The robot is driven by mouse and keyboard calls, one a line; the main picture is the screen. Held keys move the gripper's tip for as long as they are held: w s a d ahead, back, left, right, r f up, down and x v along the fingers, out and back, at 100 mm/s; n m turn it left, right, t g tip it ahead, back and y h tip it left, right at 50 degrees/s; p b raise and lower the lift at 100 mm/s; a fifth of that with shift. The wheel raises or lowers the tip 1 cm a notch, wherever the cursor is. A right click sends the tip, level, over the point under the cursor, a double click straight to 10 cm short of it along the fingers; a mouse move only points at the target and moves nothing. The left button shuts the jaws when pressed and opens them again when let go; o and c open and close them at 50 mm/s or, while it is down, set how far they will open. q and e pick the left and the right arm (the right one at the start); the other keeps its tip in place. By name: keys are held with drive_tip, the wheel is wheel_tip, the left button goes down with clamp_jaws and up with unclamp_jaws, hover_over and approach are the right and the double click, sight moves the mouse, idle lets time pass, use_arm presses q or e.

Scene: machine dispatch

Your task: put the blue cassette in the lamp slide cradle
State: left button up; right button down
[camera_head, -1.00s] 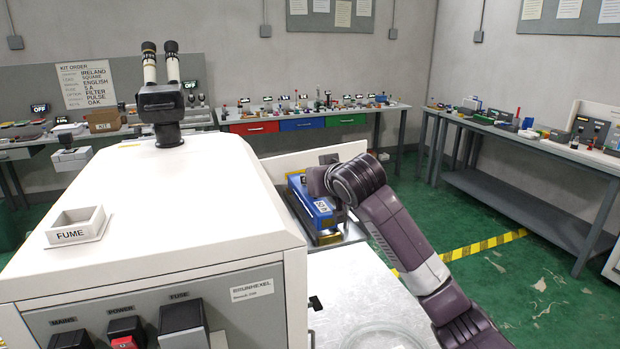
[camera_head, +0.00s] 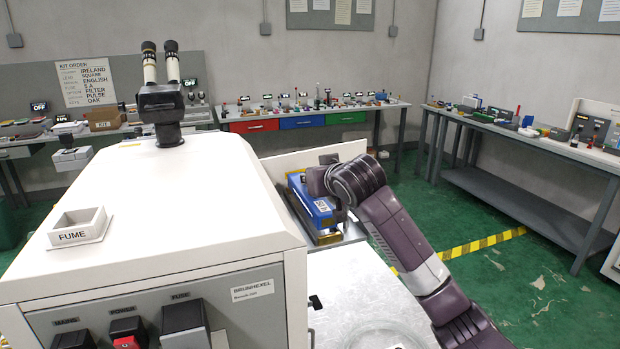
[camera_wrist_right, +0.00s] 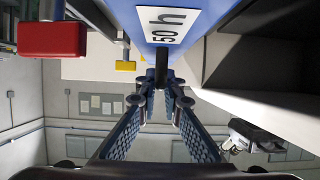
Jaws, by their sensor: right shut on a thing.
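The blue cassette (camera_head: 322,210) is at the right side of the white machine, over a metal slide with yellow parts (camera_head: 329,239) that appears to be the lamp slide cradle. I cannot tell whether the cassette is fully seated. In the right wrist view the cassette (camera_wrist_right: 205,12) fills the top, with a white "50 h" label. My right gripper (camera_wrist_right: 161,80) is shut on a part of the cassette, its fingertips close together. In the head view the wrist hides the fingers. My left gripper is not in view.
The white machine housing (camera_head: 150,200) stands close on the left, with a FUME tray (camera_head: 80,225) on top. An upright pale panel (camera_head: 290,162) stands behind the slide. A round glass dish (camera_head: 385,335) lies on the metal top in front. Benches line the walls.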

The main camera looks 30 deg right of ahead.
drive_tip(key=shift+f+b, duration=0.65)
drive_tip(key=shift+f, duration=0.5)
drive_tip(key=shift+p, duration=0.35)
idle(0.7)
drive_tip(key=shift+f, duration=0.25)
idle(0.5)
drive_tip(key=c, duration=2)
unclamp_jaws()
drive_tip(key=shift+f, duration=0.2)
drive_tip(key=v, duration=1.2)
drive_tip(key=shift+s+r, duration=0.1)
